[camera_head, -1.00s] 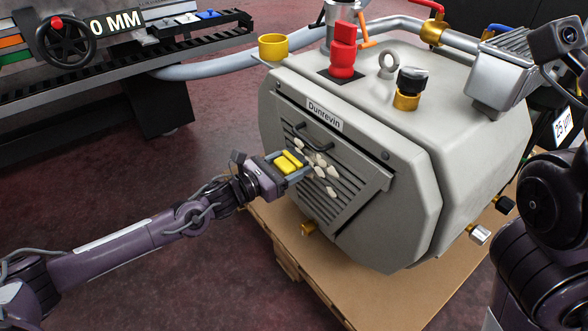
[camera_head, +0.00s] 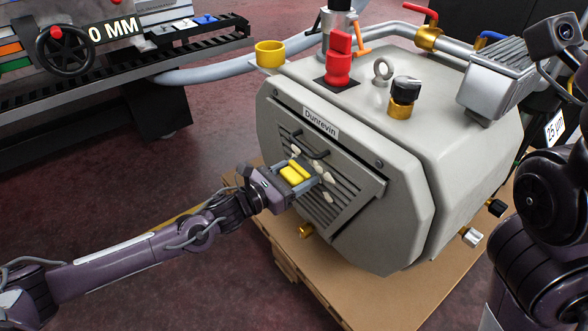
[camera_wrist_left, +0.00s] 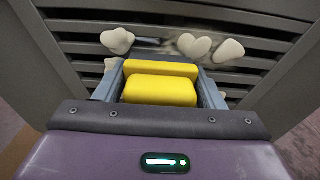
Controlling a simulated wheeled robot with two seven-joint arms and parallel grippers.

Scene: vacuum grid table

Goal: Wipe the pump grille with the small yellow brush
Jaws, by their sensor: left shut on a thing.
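The small yellow brush (camera_head: 295,172) is held between the fingers of my left gripper (camera_head: 303,178). It also shows in the left wrist view (camera_wrist_left: 160,89), where the gripper's fingers (camera_wrist_left: 160,82) are shut on its two-part yellow body. The brush's far end is at the pump grille (camera_head: 348,195), a dark slatted panel on the pump's front; bristle contact is hidden. Several pale clumps (camera_head: 328,197) sit on the slats around the gripper. In the left wrist view, clumps (camera_wrist_left: 195,46) lie just beyond the brush. My right gripper is not seen.
The grey pump (camera_head: 390,240) stands on a cardboard-topped pallet (camera_head: 345,290). A dark handle (camera_head: 313,147) and a Dunrevin label (camera_head: 321,124) sit above the slats. A brass fitting (camera_head: 306,231) sticks out below. Open floor (camera_head: 190,240) lies to the left.

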